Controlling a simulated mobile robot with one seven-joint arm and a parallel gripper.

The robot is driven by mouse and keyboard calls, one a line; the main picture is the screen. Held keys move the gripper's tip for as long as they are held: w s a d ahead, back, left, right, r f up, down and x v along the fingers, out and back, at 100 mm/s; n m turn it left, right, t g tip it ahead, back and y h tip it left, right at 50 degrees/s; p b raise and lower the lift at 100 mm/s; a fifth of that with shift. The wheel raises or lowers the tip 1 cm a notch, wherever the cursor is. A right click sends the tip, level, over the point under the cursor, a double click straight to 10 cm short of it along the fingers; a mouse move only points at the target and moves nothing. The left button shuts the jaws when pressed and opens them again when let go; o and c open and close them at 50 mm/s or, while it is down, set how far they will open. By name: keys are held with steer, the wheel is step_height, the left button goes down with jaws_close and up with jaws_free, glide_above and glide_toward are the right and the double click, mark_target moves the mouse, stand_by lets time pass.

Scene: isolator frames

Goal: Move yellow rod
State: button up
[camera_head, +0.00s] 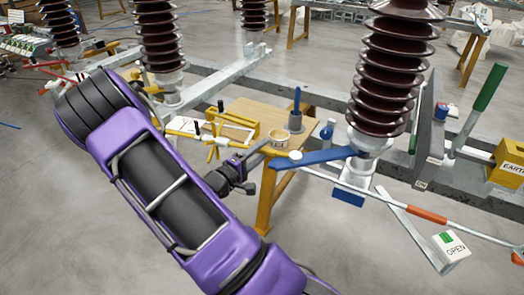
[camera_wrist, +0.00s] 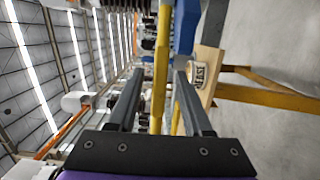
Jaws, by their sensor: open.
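The yellow rod (camera_wrist: 162,50) runs lengthwise up the wrist view, between the two dark fingers of my gripper (camera_wrist: 158,82). The wrist view shows gaps between the rod and both fingers. I cannot tell how deep the rod sits between them. My gripper hides part of the table edge.
A cup with a label (camera_head: 279,139) stands on the wooden table (camera_head: 262,112), close to my gripper. A blue bar (camera_head: 320,158) lies to the right, beside a ribbed brown insulator (camera_head: 388,75). A pole with an orange section (camera_head: 427,215) extends right. Floor at front is clear.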

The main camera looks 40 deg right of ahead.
steer(key=shift+d, duration=0.3)
jaws_close()
stand_by(1.3)
